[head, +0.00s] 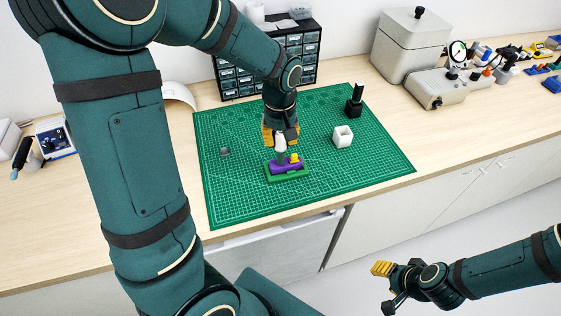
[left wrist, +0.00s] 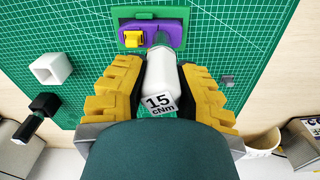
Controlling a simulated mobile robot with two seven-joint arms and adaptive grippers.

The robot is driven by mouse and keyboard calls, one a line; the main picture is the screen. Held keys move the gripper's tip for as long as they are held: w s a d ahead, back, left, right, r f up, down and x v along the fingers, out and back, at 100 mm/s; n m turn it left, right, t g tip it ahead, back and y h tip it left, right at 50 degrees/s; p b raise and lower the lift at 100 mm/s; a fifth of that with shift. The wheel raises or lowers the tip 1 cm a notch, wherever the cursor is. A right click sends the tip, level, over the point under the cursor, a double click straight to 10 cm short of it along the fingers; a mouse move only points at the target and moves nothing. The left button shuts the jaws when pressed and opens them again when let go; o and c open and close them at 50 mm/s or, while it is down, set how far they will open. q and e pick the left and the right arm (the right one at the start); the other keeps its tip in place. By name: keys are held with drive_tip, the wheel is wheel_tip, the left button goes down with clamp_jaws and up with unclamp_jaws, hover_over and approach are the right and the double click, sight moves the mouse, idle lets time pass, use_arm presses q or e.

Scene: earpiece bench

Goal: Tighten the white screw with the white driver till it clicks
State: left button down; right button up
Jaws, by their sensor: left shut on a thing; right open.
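My left gripper (head: 281,138) is shut on the white driver (left wrist: 160,84), which carries a "15 cNm" label. The driver's grey tip end (left wrist: 162,43) points at the purple earpiece part (left wrist: 167,33), at the side away from the yellow block (left wrist: 133,39). The purple part (head: 280,169) sits in a green holder (head: 287,178) on the mat. The white screw cannot be seen; the driver covers that spot. I cannot tell whether the tip is seated in it. My right gripper (head: 384,287) is open and empty, off the bench at lower right.
A white hollow block (head: 342,138) and a black driver in a black stand (head: 354,104) are on the green mat (head: 240,196) to the right. A small grey cube (head: 225,152) lies left. A drawer cabinet (head: 303,42) stands behind. The mat's front is clear.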

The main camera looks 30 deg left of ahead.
use_arm(q)
drive_tip(key=shift+r, duration=0.1)
drive_tip(key=shift+m, duration=1.2)
drive_tip(key=shift+m+p, duration=0.4)
drive_tip(key=shift+m, duration=0.9)
drive_tip(key=shift+m, duration=0.9)
drive_tip(key=m+p, duration=0.1)
drive_tip(key=m, duration=0.2)
drive_tip(key=shift+d, duration=0.1)
